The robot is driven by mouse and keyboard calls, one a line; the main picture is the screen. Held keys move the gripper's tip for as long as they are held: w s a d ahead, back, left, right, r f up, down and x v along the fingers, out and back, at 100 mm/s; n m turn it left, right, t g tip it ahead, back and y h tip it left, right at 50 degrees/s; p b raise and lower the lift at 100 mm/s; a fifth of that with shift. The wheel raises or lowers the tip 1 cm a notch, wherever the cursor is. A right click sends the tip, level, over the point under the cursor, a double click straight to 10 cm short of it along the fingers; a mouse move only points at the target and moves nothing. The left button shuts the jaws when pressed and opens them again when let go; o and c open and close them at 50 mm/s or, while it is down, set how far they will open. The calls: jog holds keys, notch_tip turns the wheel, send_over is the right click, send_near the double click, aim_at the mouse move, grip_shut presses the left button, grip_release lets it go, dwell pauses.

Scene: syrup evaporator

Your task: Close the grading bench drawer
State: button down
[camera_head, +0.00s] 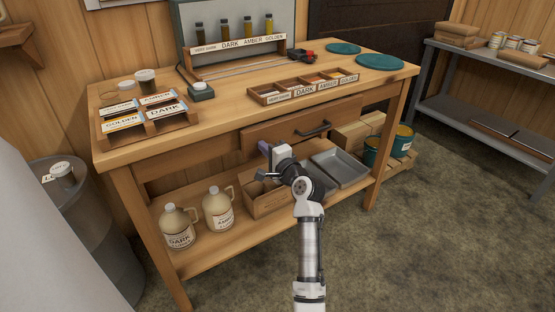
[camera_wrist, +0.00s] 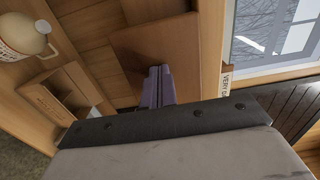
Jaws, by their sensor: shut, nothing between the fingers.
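The grading bench (camera_head: 222,118) is a wooden table with a lower shelf. Its drawer (camera_head: 280,131) is under the top, with a wooden front and a dark bar handle (camera_head: 313,130). The head view does not show clearly how far the drawer stands out. My gripper (camera_head: 265,149) is shut and empty, just below and in front of the drawer's left end, left of the handle. In the wrist view the closed fingers (camera_wrist: 158,86) are in front of a brown wooden panel, probably the drawer front (camera_wrist: 160,42). I cannot tell whether they touch it.
The lower shelf holds jugs (camera_head: 219,210), a cardboard box (camera_head: 262,199) and a grey tray (camera_head: 340,168). Sample racks (camera_head: 148,118) and a compartment tray (camera_head: 304,90) sit on the bench top. A grey barrel (camera_head: 91,220) stands at left. Floor at right is open.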

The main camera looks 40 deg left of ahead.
jog(key=x, duration=0.3)
jog(key=shift+w+a+r, duration=0.1)
jog(key=shift+w+r, duration=0.05)
jog(key=shift+r, duration=0.1)
jog(key=shift+r, duration=0.1)
dwell(0.3)
